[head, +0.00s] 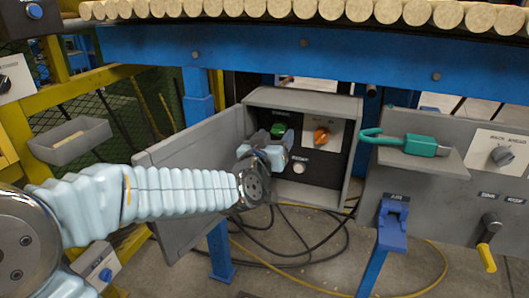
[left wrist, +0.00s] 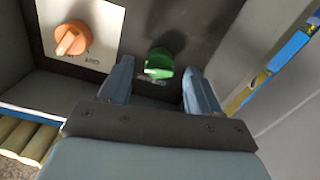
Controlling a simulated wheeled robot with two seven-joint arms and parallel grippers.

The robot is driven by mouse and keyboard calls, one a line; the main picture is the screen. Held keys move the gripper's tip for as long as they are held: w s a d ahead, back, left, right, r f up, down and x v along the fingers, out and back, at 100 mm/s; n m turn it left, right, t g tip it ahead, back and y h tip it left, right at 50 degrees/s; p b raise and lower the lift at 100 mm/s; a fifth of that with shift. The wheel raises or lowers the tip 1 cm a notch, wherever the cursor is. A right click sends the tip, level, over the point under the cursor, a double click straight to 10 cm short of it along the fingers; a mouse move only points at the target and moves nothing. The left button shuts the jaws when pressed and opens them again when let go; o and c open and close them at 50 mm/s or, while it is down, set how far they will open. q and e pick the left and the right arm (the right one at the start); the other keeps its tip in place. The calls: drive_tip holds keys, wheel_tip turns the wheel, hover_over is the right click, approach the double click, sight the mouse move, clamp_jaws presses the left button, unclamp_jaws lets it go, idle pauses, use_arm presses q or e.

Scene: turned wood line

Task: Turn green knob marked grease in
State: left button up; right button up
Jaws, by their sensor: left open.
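The green knob (head: 279,129) is on the dark back panel inside an open grey box (head: 301,96). It also shows in the left wrist view (left wrist: 159,63), with a small label beside it that I cannot read. My left gripper (head: 266,152) is at the mouth of the box, just below the knob in the head view. In the left wrist view its two blue fingers (left wrist: 160,88) are apart, with the knob between and beyond their tips. I see no clear contact with the knob. My right gripper is not in view.
An orange knob (head: 321,135) on a white plate and a pale button (head: 299,168) sit near the green knob. The box door (head: 192,200) hangs open to the left. A green-handled hook tool (head: 420,146) lies on a grey shelf at right. Cables cross the floor.

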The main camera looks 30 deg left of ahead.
use_arm(q)
drive_tip(key=b+v, duration=0.2)
drive_tip(key=v, duration=0.9)
drive_tip(key=shift+s+d, duration=0.2)
drive_tip(key=shift+s, duration=0.15)
